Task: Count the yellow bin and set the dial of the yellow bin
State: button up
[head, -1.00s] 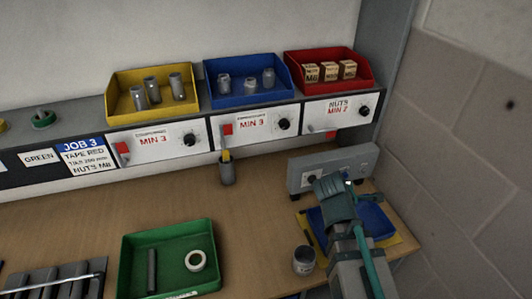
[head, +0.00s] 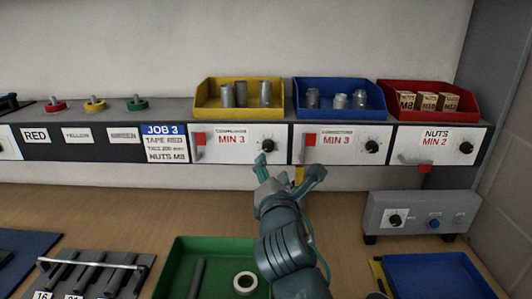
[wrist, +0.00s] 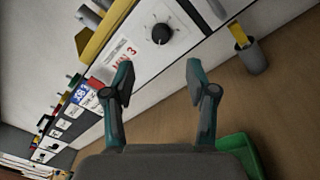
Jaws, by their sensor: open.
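The yellow bin (head: 238,115) stands on the shelf and shows three grey metal cylinders (head: 241,95). Below it a white panel reads "MIN 3", with a red marker (head: 199,139) at its left. The panel's black dial (head: 267,145) is at its right; in the wrist view the dial (wrist: 162,34) lies ahead, beyond my fingertips. My gripper (head: 289,167) is open and empty, just below and in front of the dial. The gripper (wrist: 159,76) fingers are spread apart in the wrist view, apart from the dial. The dial's exact pointer setting is too small to read.
A blue bin (head: 340,116) and a red bin (head: 435,113) stand to the right above similar panels. A grey box with knobs (head: 420,212) and a green tray (head: 180,262) are on the bench. A cup (wrist: 252,62) stands below the panels.

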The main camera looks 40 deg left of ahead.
aim_at(269, 148)
jog(key=p+x, duration=0.8)
jog(key=x, duration=0.2)
jog(key=shift+w+a, duration=0.15)
grip_shut()
dwell(0.4)
